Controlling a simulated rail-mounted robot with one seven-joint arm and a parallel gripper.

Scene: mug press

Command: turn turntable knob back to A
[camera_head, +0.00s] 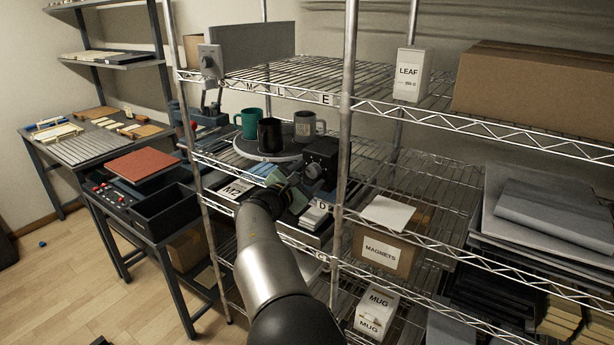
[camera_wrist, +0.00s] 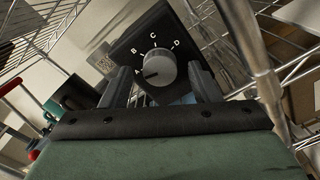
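The turntable knob (camera_wrist: 160,68) is a grey dial on a black box (camera_wrist: 128,50) lettered A, B, C, D. A dark mark on the knob appears to point left, toward A. In the head view the knob (camera_head: 314,170) faces my arm, below the round turntable (camera_head: 243,150), which carries a teal mug (camera_head: 247,122), a black mug (camera_head: 269,136) and a grey mug (camera_head: 304,124). My gripper (camera_wrist: 160,72) is open, one finger on each side of the knob in the wrist view. Gaps show between fingers and knob; I cannot tell how far they reach over it.
Wire shelf posts (camera_head: 345,120) stand close to the right of my gripper. Slots with cards and labels lie below the turntable. A magnets box (camera_head: 381,252) and a mug box (camera_head: 375,310) stand lower right. A bench with black trays (camera_head: 160,212) is at left.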

